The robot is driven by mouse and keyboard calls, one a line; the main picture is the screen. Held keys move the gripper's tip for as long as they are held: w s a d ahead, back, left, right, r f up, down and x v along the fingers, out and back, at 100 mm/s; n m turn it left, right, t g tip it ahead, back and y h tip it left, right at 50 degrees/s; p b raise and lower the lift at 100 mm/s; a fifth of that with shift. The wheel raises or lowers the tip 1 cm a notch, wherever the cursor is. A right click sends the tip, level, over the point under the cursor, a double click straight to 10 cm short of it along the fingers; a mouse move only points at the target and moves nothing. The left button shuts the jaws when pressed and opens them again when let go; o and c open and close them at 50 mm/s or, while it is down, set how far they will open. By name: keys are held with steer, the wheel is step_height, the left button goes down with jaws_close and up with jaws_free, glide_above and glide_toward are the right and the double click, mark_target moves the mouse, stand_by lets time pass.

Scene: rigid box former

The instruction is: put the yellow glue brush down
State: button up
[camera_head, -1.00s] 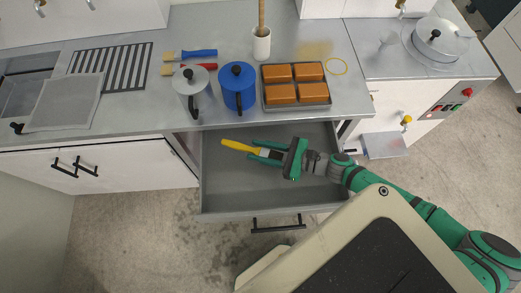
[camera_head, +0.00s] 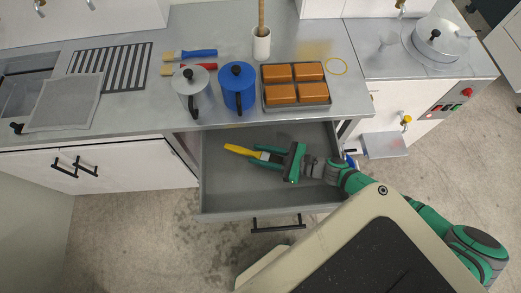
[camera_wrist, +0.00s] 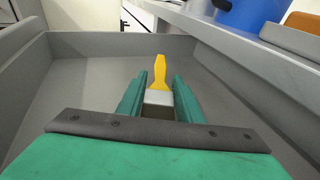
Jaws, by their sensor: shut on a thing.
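The yellow glue brush (camera_head: 239,150) is between the fingers of my gripper (camera_head: 268,156), inside the open grey drawer (camera_head: 225,196). In the wrist view the brush's yellow handle (camera_wrist: 160,72) points away from me, and its pale metal band lies between the two green fingers (camera_wrist: 159,97). The gripper is shut on the brush. The bristle end is mostly hidden near the palm. The drawer floor around the brush looks bare. I cannot tell whether the brush touches the floor.
The drawer walls surround my gripper. On the counter above stand a grey pot (camera_head: 194,95), a blue pot (camera_head: 237,88) and a tray (camera_head: 296,107) of orange-brown blocks. Blue and red brushes (camera_head: 199,54) lie behind the pots. The drawer's left part is free.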

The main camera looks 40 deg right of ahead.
steer(key=shift+w+f, duration=0.1)
steer(key=shift+f, duration=0.05)
steer(key=o, duration=1.1)
steer(key=shift+o, duration=0.2)
steer(key=shift+r, duration=0.35)
steer(key=v, duration=1.2)
steer(key=shift+r, duration=0.25)
